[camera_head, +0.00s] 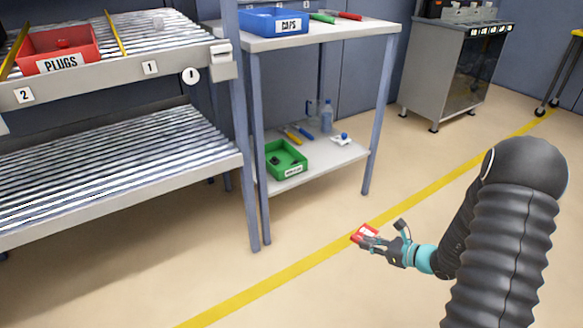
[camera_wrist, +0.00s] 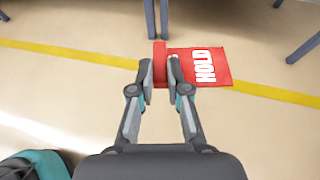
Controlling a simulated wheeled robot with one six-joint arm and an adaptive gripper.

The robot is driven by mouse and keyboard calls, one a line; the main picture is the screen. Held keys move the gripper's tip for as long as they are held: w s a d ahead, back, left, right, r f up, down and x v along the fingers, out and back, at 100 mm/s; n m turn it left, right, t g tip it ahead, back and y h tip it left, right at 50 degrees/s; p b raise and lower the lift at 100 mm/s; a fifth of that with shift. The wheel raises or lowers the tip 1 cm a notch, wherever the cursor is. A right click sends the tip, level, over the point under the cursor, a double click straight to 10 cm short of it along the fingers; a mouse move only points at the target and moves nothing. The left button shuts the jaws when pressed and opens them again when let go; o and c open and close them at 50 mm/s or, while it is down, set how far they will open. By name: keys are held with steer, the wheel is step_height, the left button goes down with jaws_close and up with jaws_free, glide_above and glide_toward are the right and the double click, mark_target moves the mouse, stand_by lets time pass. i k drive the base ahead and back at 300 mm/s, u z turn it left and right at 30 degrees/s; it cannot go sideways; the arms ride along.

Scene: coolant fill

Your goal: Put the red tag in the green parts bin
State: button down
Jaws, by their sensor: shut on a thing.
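The red tag (camera_wrist: 202,67) carries the white word HOLD in the wrist view. My gripper (camera_wrist: 160,72) is shut on its red end, and the flat part sticks out to the right of the fingers. In the head view the tag (camera_head: 364,233) is held by my gripper (camera_head: 376,240) above the floor, over or close to the yellow floor line. The green parts bin (camera_head: 286,171) sits on the lower shelf of the table, to the upper left of my gripper and apart from it. Small dark items lie in the bin.
The lower shelf (camera_head: 325,162) also holds a bottle (camera_head: 327,116), a blue tool and a yellow tool. Table legs (camera_head: 379,130) stand at the shelf corners. A roller rack (camera_head: 120,170) is at left. Floor between my gripper and the shelf is clear.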

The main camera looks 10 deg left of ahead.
mark_target(284, 166)
steer(key=z, duration=0.6)
steer(key=i, duration=0.65)
steer(key=u, duration=1.85)
steer(key=i, duration=0.5)
